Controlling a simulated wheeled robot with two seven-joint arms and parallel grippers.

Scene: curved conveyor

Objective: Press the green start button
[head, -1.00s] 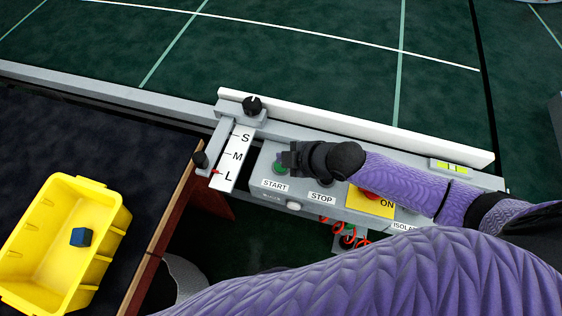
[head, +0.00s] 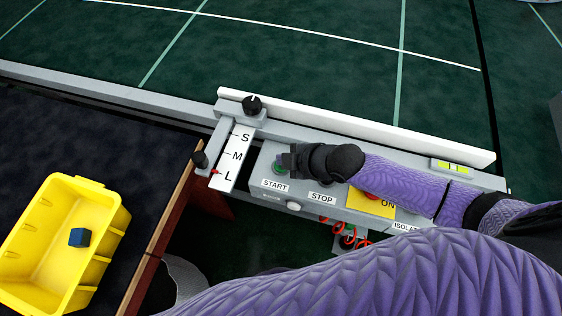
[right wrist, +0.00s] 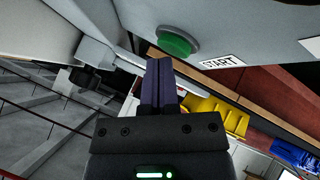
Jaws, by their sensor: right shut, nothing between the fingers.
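The green start button (right wrist: 176,42) is round and sits in a grey collar beside the START label (right wrist: 222,62) in the right wrist view. In the head view only a sliver of the green button (head: 279,169) shows; my gripper hides the rest. My right gripper (head: 284,160) is over the button end of the control panel. Its fingers (right wrist: 158,62) are shut together and empty, with their tips close to the button's edge. I cannot tell whether they touch it. My left gripper is not in view.
An S-M-L size scale (head: 233,158) stands left of START. A yellow bin (head: 110,240) holds a blue cube (head: 79,237).

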